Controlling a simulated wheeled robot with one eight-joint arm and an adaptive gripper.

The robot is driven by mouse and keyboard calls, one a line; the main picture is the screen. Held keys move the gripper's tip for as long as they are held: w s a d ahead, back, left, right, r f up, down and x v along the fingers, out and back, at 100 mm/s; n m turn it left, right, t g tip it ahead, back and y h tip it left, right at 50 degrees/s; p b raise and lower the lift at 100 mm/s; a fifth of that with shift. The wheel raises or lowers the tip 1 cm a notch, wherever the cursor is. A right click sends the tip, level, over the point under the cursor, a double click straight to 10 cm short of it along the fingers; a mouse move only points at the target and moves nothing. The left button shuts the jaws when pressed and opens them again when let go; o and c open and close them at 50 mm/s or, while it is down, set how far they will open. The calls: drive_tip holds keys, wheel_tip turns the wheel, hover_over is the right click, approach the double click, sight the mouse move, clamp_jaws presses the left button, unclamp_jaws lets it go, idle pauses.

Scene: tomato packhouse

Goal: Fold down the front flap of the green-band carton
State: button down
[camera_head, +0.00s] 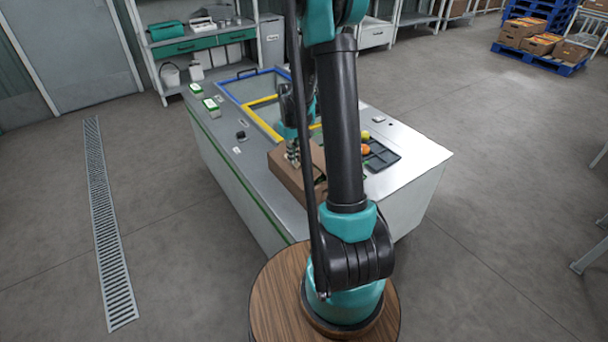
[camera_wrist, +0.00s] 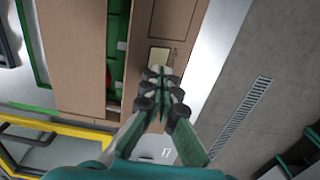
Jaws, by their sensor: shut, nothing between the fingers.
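A brown cardboard carton (camera_head: 283,174) stands on the steel worktable, partly hidden behind my arm in the head view. In the wrist view, one brown panel of the carton (camera_wrist: 75,50) lies at left and a second brown panel (camera_wrist: 175,22), with a pale label, at right. Between them a narrow gap shows green and a little red inside. My gripper (camera_wrist: 160,74) is shut and empty, its fingertips over the right panel beside the label. I cannot tell whether they touch it. In the head view my gripper (camera_head: 292,152) is at the carton's top, partly hidden by my arm.
On the worktable (camera_head: 408,140) are a blue frame (camera_head: 238,74) and a yellow frame (camera_head: 262,122) behind the carton. A dark compartment tray (camera_head: 383,157) with an orange tomato (camera_head: 366,149) lies to the right. Small devices (camera_head: 211,104) sit along the left edge. The right corner is clear.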

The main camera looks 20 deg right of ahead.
drive_tip(key=shift+w+d+f, duration=0.15)
drive_tip(key=shift+d+f, duration=0.25)
drive_tip(key=shift+f, duration=0.15)
drive_tip(key=shift+w+d+f, duration=0.1)
drive_tip(key=shift+d+f, duration=0.25)
drive_tip(key=shift+f, duration=0.2)
drive_tip(key=shift+r, duration=4.05)
drive_tip(key=shift+s, duration=0.2)
drive_tip(key=s+a+m+t, duration=0.1)
drive_tip(key=s+a+t, duration=0.1)
drive_tip(key=s, duration=1)
drive_tip(key=s+a+m+t, duration=0.1)
drive_tip(key=s+m+t, duration=0.1)
drive_tip(key=s, duration=1)
drive_tip(key=shift+a+r+m, duration=0.3)
drive_tip(key=shift+a+r, duration=0.1)
drive_tip(key=shift+r, duration=0.05)
